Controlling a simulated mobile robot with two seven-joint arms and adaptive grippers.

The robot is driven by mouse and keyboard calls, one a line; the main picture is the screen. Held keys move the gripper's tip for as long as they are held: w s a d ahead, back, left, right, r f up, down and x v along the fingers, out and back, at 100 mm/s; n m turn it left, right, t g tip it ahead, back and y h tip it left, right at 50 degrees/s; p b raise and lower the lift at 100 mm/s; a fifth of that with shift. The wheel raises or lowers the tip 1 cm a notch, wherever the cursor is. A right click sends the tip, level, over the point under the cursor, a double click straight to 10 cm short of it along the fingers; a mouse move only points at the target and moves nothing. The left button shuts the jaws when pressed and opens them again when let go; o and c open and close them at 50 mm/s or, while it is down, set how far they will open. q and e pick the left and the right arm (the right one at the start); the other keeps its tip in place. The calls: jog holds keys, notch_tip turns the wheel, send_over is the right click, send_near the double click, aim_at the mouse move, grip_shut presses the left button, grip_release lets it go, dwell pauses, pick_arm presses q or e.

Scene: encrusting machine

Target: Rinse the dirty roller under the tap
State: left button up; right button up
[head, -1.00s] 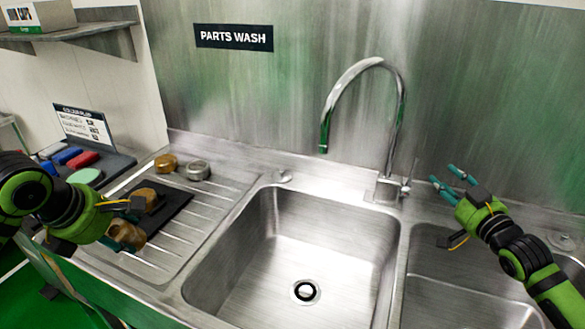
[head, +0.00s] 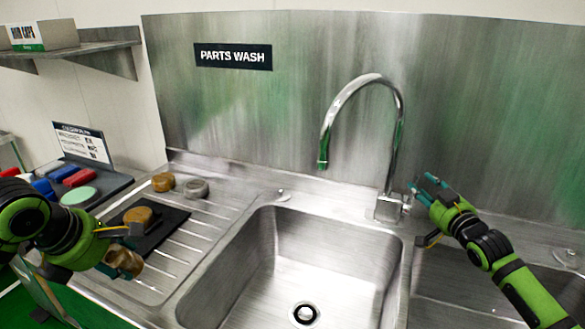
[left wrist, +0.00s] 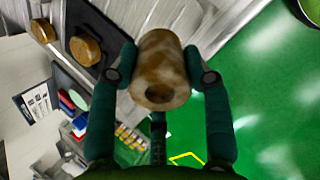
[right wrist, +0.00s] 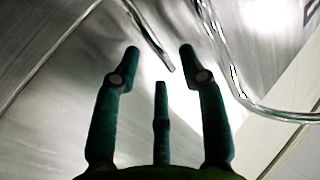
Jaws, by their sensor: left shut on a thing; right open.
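My left gripper (head: 122,246) is shut on the dirty roller (head: 127,263), a brown-stained cylinder, over the drainboard left of the basin. In the left wrist view the roller (left wrist: 163,55) sits between both fingers (left wrist: 160,62), its end hole showing. The tap (head: 388,150) is a tall chrome gooseneck with its spout end (head: 323,165) over the basin; no water shows from it. My right gripper (head: 418,188) is open beside the tap's base, at its lever. In the right wrist view a thin metal rod (right wrist: 152,40), probably the lever, reaches between the open fingers (right wrist: 159,50); contact is unclear.
The basin (head: 255,275) is empty, with a drain (head: 304,314). A black mat (head: 170,225) on the drainboard holds another brown part (head: 138,215). A brown part (head: 163,182) and a grey one (head: 195,188) stand behind it. A second basin (head: 460,285) lies right.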

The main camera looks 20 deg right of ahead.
aim_at(417, 181)
jog(key=shift+w+d, duration=0.2)
jog(key=shift+w, duration=1.55)
grip_shut()
